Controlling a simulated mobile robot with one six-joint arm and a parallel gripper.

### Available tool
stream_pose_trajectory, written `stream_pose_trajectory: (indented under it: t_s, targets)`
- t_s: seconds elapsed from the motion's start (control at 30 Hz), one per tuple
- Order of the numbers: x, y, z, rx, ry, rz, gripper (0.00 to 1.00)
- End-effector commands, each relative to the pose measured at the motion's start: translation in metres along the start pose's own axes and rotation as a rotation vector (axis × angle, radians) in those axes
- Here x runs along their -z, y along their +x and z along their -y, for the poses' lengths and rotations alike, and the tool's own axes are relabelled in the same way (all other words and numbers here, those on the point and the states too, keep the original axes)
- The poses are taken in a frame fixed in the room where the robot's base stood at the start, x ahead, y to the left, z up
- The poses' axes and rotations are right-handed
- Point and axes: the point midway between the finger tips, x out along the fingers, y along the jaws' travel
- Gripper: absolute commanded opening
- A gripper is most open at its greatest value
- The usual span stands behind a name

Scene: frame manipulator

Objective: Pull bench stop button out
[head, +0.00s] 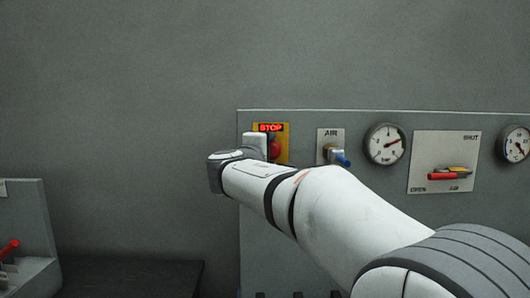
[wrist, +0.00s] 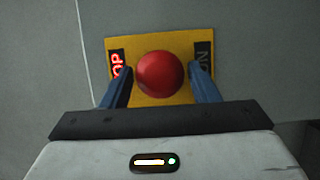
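The stop button is a round red mushroom knob (wrist: 160,74) on a yellow plate (wrist: 150,43) in the wrist view. It also shows in the head view (head: 275,148), partly hidden by my wrist. A lit red STOP label (head: 270,128) is above it in the head view; a second, dark label (wrist: 204,54) is opposite it in the wrist view. My gripper (wrist: 160,70) is open, with one blue finger on each side of the knob. Small gaps show between fingers and knob, so it seems not to grip it. How deep the fingertips reach is unclear.
The grey panel (head: 380,118) also carries an AIR fitting (head: 334,154) with a blue tip, a gauge (head: 385,144), a red-handled valve (head: 447,174) and another gauge (head: 515,144).

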Motion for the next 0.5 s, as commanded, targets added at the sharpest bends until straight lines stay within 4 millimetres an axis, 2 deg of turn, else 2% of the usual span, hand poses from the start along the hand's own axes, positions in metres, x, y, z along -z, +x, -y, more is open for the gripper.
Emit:
stream_pose_trajectory:
  t_s: [0.07,0.5]
  targets:
    - [-0.0002,0.0000,0.0000,0.000,0.000,0.000,0.48]
    - [-0.0007,0.0003,0.0002,0.001,0.000,0.001,0.12]
